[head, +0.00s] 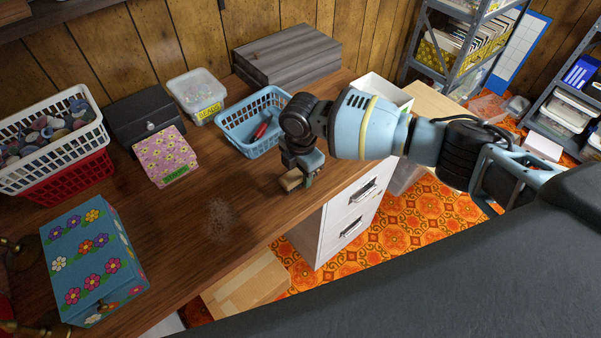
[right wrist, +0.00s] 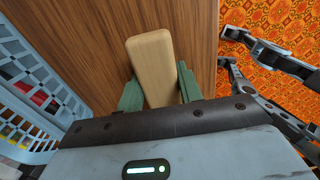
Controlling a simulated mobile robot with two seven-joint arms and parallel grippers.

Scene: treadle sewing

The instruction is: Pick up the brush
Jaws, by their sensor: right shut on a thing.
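The brush shows a pale wooden block body (right wrist: 151,60) in the right wrist view, lying between the two green fingers of my right gripper (right wrist: 160,92). In the head view the brush (head: 291,181) is at the table's right front edge, partly hidden under my right gripper (head: 302,178). The right gripper is shut on the brush. I cannot tell whether the brush touches the table or is slightly above it. Its bristles are hidden. My left gripper is not in view.
A blue basket (head: 240,138) with a red-handled thing stands just left of the right gripper. A grey dust patch (head: 219,219) lies on the wooden table (head: 180,235). A flowered blue box (head: 92,258), pink box (head: 165,157) and white basket (head: 50,170) stand further left.

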